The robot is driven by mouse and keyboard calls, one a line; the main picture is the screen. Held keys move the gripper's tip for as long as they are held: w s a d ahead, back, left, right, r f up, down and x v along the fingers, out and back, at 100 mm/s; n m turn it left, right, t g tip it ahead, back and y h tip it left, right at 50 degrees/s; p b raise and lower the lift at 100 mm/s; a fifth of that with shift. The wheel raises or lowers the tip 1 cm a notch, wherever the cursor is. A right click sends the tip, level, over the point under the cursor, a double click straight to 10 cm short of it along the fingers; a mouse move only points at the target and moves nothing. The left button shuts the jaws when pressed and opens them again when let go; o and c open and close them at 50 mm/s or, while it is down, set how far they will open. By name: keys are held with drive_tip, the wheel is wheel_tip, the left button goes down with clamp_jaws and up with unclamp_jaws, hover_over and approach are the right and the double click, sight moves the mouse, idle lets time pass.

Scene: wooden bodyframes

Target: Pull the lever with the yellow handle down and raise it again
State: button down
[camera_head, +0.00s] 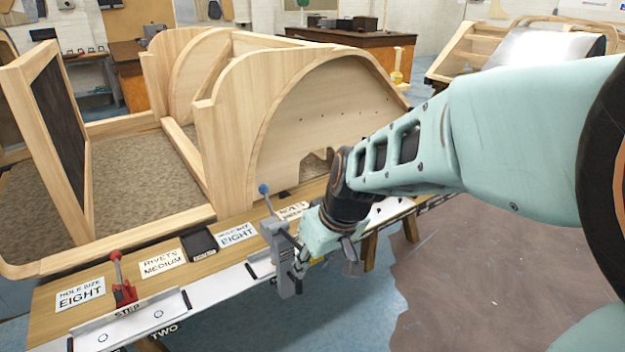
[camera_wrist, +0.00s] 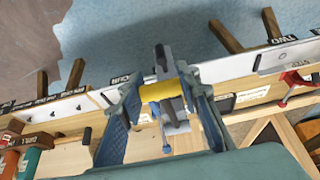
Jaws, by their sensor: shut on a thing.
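The yellow handle (camera_wrist: 160,91) shows in the wrist view, lying crosswise between the two fingers of my gripper (camera_wrist: 163,95). The fingers are shut on it, one at each end. The handle belongs to a grey lever tool on the bench edge. In the head view, the tool's grey body (camera_head: 280,248) stands at the front of the bench, with my gripper (camera_head: 308,250) just right of it. The handle is mostly hidden there by my gripper and wrist.
A blue-knobbed lever (camera_head: 264,191) rises from the tool's top. A red-handled clamp (camera_head: 122,285) stands further left on the bench (camera_head: 45,320), among printed signs. A large wooden bodyframe (camera_head: 225,150) stands close behind.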

drive_tip(key=shift+s+f, duration=0.15)
drive_tip(key=shift+f, duration=0.1)
drive_tip(key=c, duration=1.4)
unclamp_jaws()
drive_tip(key=shift+r, duration=0.1)
